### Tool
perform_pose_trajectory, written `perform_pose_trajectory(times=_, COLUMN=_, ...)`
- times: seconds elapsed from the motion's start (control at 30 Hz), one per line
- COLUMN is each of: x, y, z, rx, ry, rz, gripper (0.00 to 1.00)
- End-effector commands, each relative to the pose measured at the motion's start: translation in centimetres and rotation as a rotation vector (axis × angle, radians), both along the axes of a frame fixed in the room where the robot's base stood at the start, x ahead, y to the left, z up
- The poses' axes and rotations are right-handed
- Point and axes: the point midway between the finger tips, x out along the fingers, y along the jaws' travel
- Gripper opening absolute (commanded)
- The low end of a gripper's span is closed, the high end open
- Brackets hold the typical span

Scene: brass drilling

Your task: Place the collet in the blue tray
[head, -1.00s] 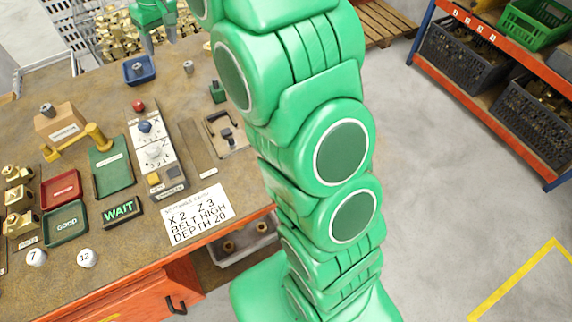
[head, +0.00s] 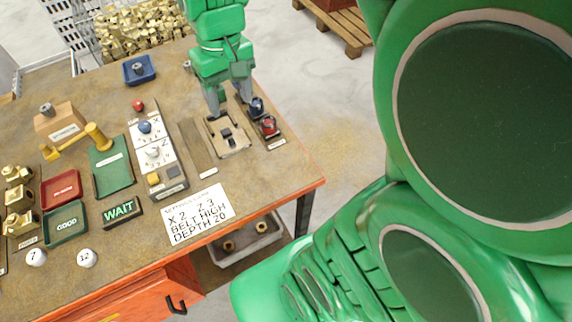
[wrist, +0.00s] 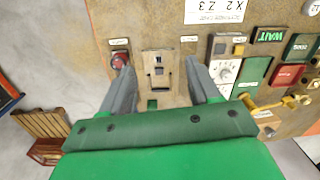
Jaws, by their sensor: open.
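The blue tray (head: 139,76) sits at the back of the bench in the head view. A small grey metal cylinder (head: 138,67), which looks like the collet, stands inside it. A similar small grey piece (head: 187,65) stands on the bench right of the tray. My gripper (head: 228,101) is open and empty, pointing down near the fixture plate with a black clamp (head: 226,134), well right of and nearer than the tray. In the wrist view, my gripper (wrist: 165,88) has its fingers spread, with the fixture plate (wrist: 158,68) between and beyond them. The blue tray is not visible there.
Blue (head: 257,107) and red (head: 269,125) items stand right of the fixture. The bench between the blue tray and fixture is mostly bare.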

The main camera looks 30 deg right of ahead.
Motion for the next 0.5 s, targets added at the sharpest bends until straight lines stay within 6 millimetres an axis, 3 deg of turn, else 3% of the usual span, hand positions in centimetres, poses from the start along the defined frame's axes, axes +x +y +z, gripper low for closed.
perform_pose_trajectory(times=0.3, x=-10.1, y=-1.5, z=-1.3, rx=-0.03, ry=0.067, rz=-0.075, gripper=0.61)
perform_pose_trajectory(times=0.5, x=-15.0, y=-2.4, z=-2.4, rx=-0.052, ry=0.096, rz=-0.117, gripper=0.61)
